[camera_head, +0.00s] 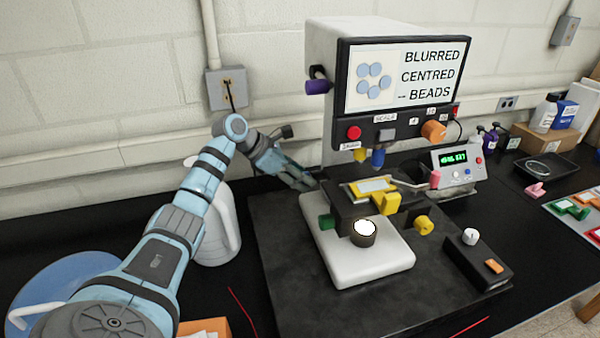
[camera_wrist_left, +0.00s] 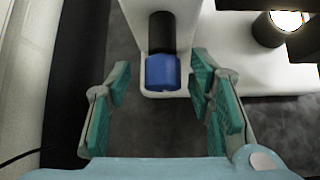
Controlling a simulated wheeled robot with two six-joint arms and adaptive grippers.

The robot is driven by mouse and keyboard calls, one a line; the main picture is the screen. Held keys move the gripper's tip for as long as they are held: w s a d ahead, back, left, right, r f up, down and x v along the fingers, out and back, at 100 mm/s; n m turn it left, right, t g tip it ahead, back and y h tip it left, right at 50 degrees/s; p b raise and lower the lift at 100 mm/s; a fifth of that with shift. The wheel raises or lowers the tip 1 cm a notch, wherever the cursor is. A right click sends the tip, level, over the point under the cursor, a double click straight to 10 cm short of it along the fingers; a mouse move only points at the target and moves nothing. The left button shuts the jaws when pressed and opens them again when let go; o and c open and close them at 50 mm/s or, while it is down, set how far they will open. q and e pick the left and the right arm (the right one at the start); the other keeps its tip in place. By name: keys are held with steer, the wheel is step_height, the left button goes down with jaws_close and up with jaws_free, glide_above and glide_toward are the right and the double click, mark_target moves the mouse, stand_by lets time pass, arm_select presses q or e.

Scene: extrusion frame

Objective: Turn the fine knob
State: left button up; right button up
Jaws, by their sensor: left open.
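A white and black microscope (camera_head: 320,45) stands on a dark slab, its screen (camera_head: 405,75) reading "BLURRED CENTRED BEADS". In the left wrist view a blue knob (camera_wrist_left: 163,73) on a black shaft sticks out from the white stand; no label shows, so I cannot tell whether it is the fine knob. My left gripper (camera_head: 300,180) is beside the stand's left side, and that knob is not clearly visible there in the head view. In the wrist view the left gripper (camera_wrist_left: 163,105) is open, its green-padded fingers apart on either side, with the knob ahead between them. My right gripper is not in view.
A purple knob (camera_head: 317,86) is high on the stand's left. A green knob (camera_head: 326,222) and yellow knob (camera_head: 424,226) sit near the stage. A meter (camera_head: 458,165) stands to the right. The wall is close behind.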

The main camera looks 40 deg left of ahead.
arm_select(q)
steer(key=shift+s+d, duration=0.1)
steer(key=shift+s, duration=0.1)
steer(key=shift+w, duration=0.15)
jaws_close()
steer(key=m+t+y+b, duration=0.1)
steer(key=b, duration=0.1)
steer(key=f+m+t+y+b, duration=0.1)
steer(key=y+b, duration=0.1)
steer(key=b, duration=0.1)
steer(key=shift+d, duration=0.2)
steer(key=shift+s+r+t, duration=0.2)
steer(key=shift+r+t, duration=0.05)
steer(key=shift+t, duration=0.15)
steer(key=shift+r, duration=0.15)
jaws_free()
steer(key=shift+w, duration=0.1)
step_height(320, 180, up, 10)
